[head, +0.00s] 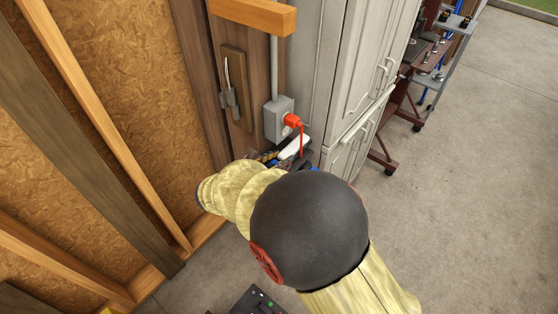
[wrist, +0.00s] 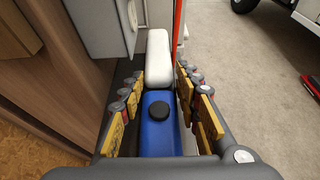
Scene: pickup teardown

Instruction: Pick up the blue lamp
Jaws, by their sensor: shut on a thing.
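The blue lamp (wrist: 157,133) has a blue body with a black round knob and a white upper part (wrist: 158,58). In the wrist view it lies lengthwise between the two fingers of my gripper (wrist: 160,85), which is shut on it. The yellow pads show on both sides of the blue body. In the head view the lamp's white part (head: 293,148) shows just beyond my arm, below a wall outlet. My arm hides most of the blue body and the gripper there. I cannot tell what is under the lamp.
A grey cabinet (head: 345,75) stands to the right. A wooden stud wall (head: 120,110) is on the left. Open concrete floor (head: 480,180) lies right.

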